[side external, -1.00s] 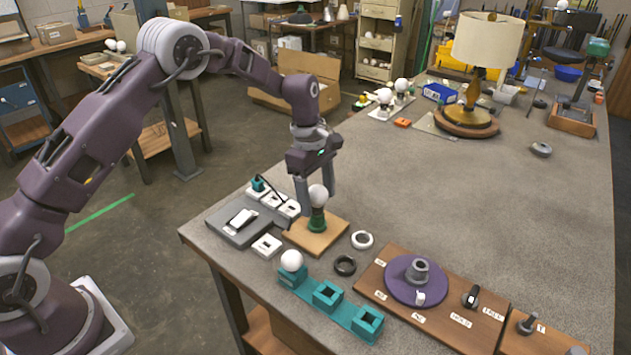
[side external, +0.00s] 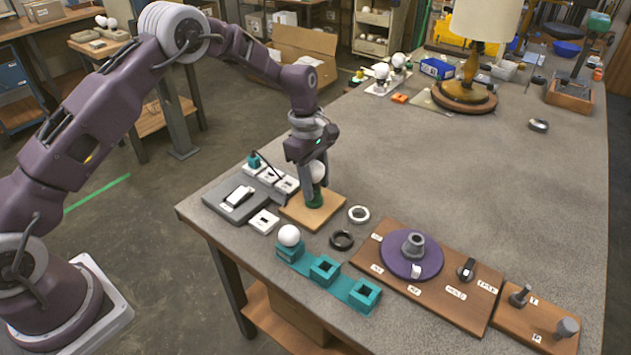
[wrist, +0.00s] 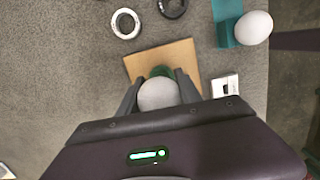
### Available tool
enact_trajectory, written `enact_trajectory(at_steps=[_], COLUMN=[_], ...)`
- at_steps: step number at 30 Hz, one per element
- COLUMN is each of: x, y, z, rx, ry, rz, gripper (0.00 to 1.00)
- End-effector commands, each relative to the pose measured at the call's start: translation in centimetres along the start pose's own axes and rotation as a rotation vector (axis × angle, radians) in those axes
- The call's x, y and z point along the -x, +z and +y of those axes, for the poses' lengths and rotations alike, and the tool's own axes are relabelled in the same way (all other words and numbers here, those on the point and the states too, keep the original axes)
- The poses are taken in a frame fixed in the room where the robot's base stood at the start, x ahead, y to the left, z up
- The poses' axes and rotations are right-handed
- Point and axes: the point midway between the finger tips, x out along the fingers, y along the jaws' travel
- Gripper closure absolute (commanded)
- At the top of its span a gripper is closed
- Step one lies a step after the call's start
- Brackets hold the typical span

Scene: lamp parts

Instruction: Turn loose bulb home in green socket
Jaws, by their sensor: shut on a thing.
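A white bulb (side external: 317,171) stands upright in the green socket (side external: 316,199) on a square wooden board (side external: 296,211). My gripper (side external: 314,180) points down over the board and is shut on this bulb. In the wrist view the bulb (wrist: 158,94) sits between my two fingers, with part of the green socket (wrist: 164,71) showing beyond it. The fingers partly hide the bulb in the side view, and the joint between bulb and socket is too small to judge.
A second white bulb (side external: 289,235) stands in a teal block (side external: 326,268) with empty square holes. A white ring (side external: 358,214) and a black ring (side external: 342,240) lie right of the board. The table's middle is clear.

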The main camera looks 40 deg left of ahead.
Motion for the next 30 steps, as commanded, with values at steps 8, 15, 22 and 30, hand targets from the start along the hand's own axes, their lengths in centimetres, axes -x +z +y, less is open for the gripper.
enact_trajectory(at_steps=[8,15,22,30], x=[-0.04,-0.02,-0.11,-0.07], y=[-0.1,-0.09,-0.23,-0.28], z=[-0.18,-0.19,-0.29,-0.35], rx=[-0.539,-0.558,-1.023,-1.15], ry=[-0.081,-0.083,-0.154,-0.172], rz=[0.0,0.0,0.001,0.001], gripper=[0.88,0.88,0.88,0.88])
